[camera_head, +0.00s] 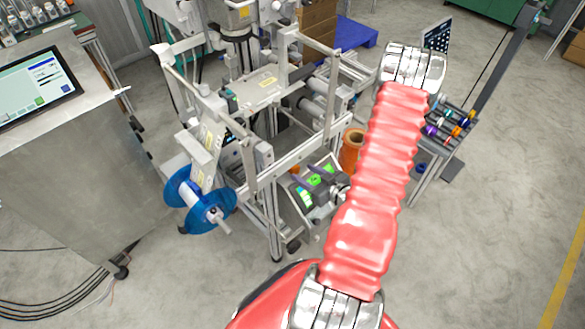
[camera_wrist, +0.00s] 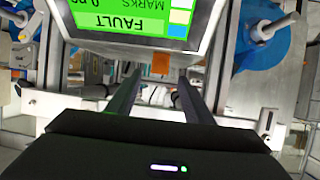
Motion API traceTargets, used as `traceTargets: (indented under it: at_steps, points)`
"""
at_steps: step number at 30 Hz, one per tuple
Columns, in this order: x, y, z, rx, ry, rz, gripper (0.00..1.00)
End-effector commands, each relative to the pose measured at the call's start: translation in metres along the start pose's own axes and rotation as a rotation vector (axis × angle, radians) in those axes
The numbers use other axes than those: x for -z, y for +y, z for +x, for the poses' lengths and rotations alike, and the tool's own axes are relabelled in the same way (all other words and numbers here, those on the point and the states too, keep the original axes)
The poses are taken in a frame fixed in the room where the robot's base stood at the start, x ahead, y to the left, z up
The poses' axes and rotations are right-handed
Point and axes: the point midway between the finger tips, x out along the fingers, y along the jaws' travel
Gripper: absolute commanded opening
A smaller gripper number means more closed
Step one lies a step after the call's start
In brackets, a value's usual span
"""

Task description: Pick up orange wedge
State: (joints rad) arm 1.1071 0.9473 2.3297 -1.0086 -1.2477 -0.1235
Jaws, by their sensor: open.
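A small orange block, likely the orange wedge (camera_wrist: 160,63), shows in the wrist view just under the lower edge of a display panel, beyond my fingertips. Its far side is hidden, so I cannot tell its full shape. My gripper (camera_wrist: 159,79) is open, its two dark fingers apart, and the orange block appears in line with the gap between them. Nothing is held.
A display panel (camera_wrist: 135,22) reading FAULT hangs close above the fingers in the wrist view. A blue reel (camera_head: 199,201) is mounted on the metal machine frame. An orange roll (camera_head: 352,147) stands beside my red arm.

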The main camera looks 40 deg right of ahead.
Motion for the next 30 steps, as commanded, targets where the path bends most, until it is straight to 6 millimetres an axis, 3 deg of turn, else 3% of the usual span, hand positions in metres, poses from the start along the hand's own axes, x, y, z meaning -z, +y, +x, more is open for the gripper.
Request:
traceTargets:
  at_steps: [6, 20, 30]
  points:
    - [0.000, 0.000, 0.019, 0.001, 0.000, -0.001, 0.47]
    - [-0.001, 0.000, 0.026, 0.000, 0.000, 0.000, 0.47]
    - [-0.003, 0.001, 0.067, 0.001, 0.001, -0.002, 0.47]
